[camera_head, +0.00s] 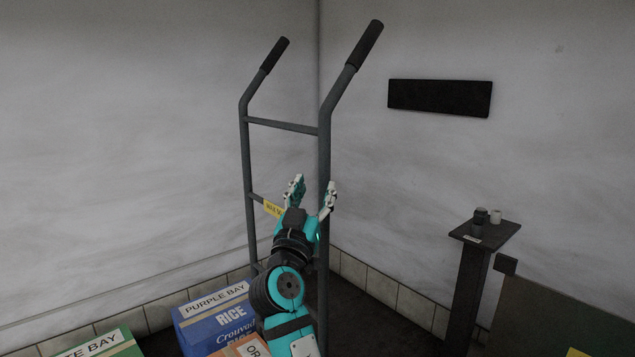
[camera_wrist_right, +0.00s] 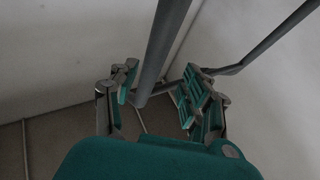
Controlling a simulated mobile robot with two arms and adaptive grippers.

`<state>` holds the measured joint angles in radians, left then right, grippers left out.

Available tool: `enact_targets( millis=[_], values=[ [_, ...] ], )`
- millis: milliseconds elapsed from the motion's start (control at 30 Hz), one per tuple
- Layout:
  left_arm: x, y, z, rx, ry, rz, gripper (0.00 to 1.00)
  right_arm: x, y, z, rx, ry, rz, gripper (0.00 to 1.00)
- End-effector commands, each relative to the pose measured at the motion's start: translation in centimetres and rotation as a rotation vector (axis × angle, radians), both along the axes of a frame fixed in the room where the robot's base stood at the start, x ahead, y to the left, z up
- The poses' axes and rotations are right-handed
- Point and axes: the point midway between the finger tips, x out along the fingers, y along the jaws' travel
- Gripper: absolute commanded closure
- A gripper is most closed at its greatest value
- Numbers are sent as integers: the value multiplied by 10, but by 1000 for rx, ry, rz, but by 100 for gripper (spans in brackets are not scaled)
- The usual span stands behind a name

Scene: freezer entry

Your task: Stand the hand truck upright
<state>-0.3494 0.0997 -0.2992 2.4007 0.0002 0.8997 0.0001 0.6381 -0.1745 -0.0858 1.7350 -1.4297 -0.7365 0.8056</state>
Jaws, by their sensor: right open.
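The grey hand truck (camera_head: 246,165) stands close to upright in the room's corner, its two black-gripped handles angled up to the right. Its base is hidden behind boxes and my arm. My right gripper (camera_head: 313,196) is open, in front of the hand truck's right-hand rail at mid height. In the right wrist view a grey rail (camera_wrist_right: 160,50) of the hand truck runs down between the spread fingers (camera_wrist_right: 155,92); I cannot tell whether they touch it. A yellow tag (camera_head: 272,208) hangs at the middle crossbar. My left gripper is not in view.
A blue rice box (camera_head: 213,322), a green box (camera_head: 105,347) and an orange box (camera_head: 245,347) stand in front, at the bottom left. A dark pedestal (camera_head: 467,285) with small cups stands at the right. A black panel (camera_head: 440,97) is on the right wall.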

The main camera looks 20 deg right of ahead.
Motion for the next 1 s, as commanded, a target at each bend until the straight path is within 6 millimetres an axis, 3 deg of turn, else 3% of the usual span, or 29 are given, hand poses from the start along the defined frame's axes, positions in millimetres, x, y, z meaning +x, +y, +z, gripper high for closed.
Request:
enact_targets(
  millis=[300,833,933,1000],
  values=[
    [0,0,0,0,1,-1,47,-26,24,-16,1,0,3,52],
    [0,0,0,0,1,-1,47,-27,26,-19,-6,3,15,52],
    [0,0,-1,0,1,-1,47,-24,40,-31,-49,20,101,52],
    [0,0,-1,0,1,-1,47,-25,61,-45,-110,29,226,52]
  ],
)
